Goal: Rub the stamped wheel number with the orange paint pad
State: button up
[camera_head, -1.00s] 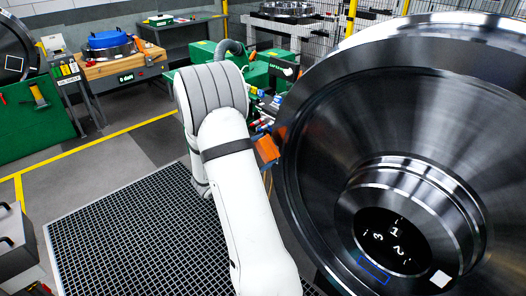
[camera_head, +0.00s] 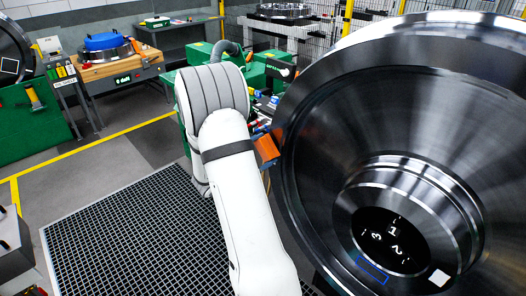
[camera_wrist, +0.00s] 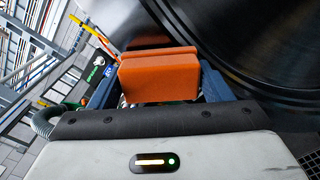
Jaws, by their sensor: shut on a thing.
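The large dark steel rail wheel (camera_head: 330,130) fills the right of the head view. Its hub face carries white digits, the stamped number (camera_head: 390,236), and a blue rectangle outline (camera_head: 372,270) lies just below them. The orange paint pad (camera_head: 266,150) shows at the wheel's left rim, partly behind my arm. In the wrist view the orange pad (camera_wrist: 160,76) sits between the blue fingers of my gripper (camera_wrist: 160,92), which is shut on it. The wheel's dark rim (camera_wrist: 240,40) is just beyond the pad to the right; I cannot tell whether they touch.
A green machine (camera_head: 200,52) stands behind my arm. A wooden-topped bench (camera_head: 118,66) with a blue-topped ring is at the back left. Black floor grating (camera_head: 120,235) lies left of my arm, with open floor beyond.

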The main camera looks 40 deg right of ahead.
aim_at(264, 159)
jog(key=shift+d, duration=0.4)
notch_tip(264, 159, down, 4)
jog(key=b, duration=0.4)
jog(key=shift+a+b, duration=0.15)
jog(key=shift+b, duration=0.25)
notch_tip(264, 159, down, 4)
jog(key=b, duration=0.4)
jog(key=shift+b, duration=0.35)
jog(key=shift+r+p, duration=0.65)
jog(key=shift+r, duration=1.45)
jog(key=shift+d+r+p, duration=0.2)
jog(key=shift+r+p, duration=0.55)
jog(key=shift+r, duration=1.25)
jog(key=shift+a, duration=0.15)
